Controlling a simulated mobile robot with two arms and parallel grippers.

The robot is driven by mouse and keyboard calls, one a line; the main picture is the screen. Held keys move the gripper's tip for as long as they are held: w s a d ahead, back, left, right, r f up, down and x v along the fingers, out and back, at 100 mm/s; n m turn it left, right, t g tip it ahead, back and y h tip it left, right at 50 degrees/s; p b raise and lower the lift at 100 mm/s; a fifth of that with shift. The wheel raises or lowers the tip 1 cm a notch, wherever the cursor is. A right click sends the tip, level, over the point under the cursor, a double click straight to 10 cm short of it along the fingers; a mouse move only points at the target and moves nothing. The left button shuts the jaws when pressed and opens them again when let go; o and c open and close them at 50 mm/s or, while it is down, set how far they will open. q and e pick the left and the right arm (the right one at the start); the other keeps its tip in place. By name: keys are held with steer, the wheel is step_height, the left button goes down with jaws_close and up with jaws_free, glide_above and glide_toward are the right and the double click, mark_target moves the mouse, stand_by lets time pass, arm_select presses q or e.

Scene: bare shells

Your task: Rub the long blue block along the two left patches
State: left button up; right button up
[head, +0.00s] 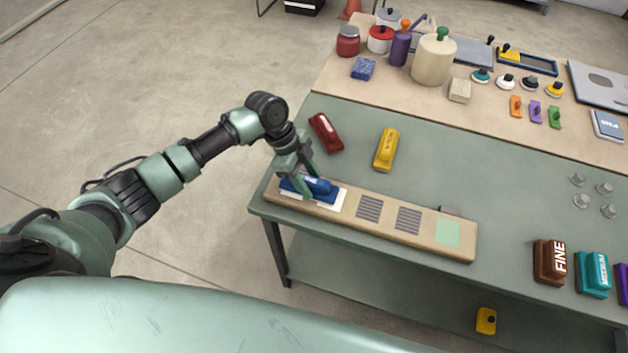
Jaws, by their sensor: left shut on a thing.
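My left gripper (308,182) is shut on the long blue block (321,187), which has a small white label. The block is at the left end of a long tan board (357,224) on the green table. A white patch (337,203) shows around the block, which partly covers it; I cannot tell whether the block touches it. To the right on the board are a grey striped patch (369,208), a second grey striped patch (407,219) and a pale green patch (447,233). My right gripper is not in view.
A red block (325,132) and a yellow block (386,150) lie behind the board. Brown (549,262) and teal (593,273) blocks stand at the right. Jars, tools and small knobbed pieces fill the back strip. The table's middle right is mostly clear.

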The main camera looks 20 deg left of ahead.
arm_select(q)
steer(key=shift+s+d+f, duration=0.1)
steer(key=shift+s+d, duration=0.05)
steer(key=shift+d, duration=0.3)
steer(key=shift+d+p, duration=0.4)
steer(key=shift+d, duration=0.6)
steer(key=shift+a, duration=1.6)
steer(key=shift+d+p, duration=0.3)
steer(key=shift+d, duration=0.5)
step_height(320, 180, up, 7)
steer(key=p, duration=0.6)
